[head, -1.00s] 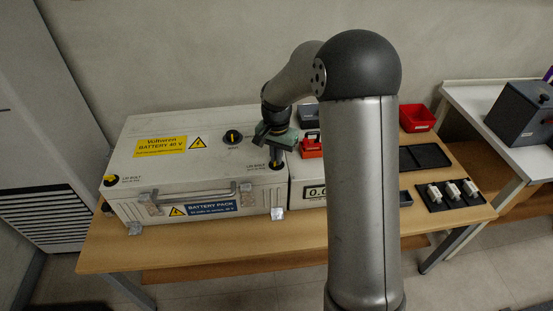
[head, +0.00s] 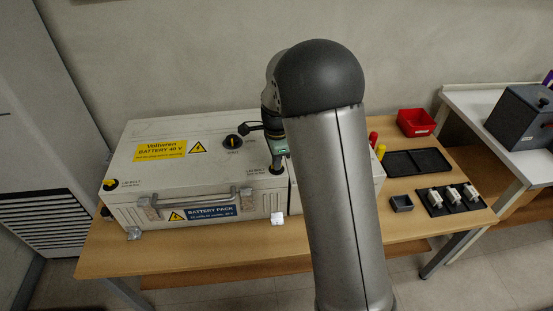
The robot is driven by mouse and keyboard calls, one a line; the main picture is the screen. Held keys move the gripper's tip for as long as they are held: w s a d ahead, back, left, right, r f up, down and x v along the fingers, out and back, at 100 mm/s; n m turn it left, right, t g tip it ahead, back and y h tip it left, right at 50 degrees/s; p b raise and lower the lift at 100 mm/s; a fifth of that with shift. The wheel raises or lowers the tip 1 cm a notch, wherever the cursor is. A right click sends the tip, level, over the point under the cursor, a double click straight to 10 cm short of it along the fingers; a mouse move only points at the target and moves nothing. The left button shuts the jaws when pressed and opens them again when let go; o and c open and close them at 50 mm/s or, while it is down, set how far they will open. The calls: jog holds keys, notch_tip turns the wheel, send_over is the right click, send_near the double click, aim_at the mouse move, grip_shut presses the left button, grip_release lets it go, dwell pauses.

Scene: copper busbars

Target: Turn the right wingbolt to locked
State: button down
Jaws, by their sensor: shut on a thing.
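The battery pack (head: 225,167) is a pale grey box with a hinged lid, a front handle and a yellow label. The right wingbolt (head: 276,171) sits at the lid's front right corner; only its dark base shows below my gripper. My gripper (head: 277,161) points down over that corner and is shut on the wingbolt. Its fingers hide the wingbolt's top, so I cannot read its angle. The left wingbolt (head: 110,185), black with a yellow mark, is at the front left corner.
My arm hides much of the unit beside the pack. A red bin (head: 415,122), a black tray (head: 417,162) and a small dark box (head: 401,203) are on the wooden table (head: 300,248).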

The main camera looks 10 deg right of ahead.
jog(key=shift+m, duration=0.6)
jog(key=c, duration=1.6)
grip_release()
jog(key=shift+r, duration=0.1)
notch_tip(320, 180, up, 17)
jog(key=shift+r+p, duration=0.15)
jog(key=shift+p, duration=0.15)
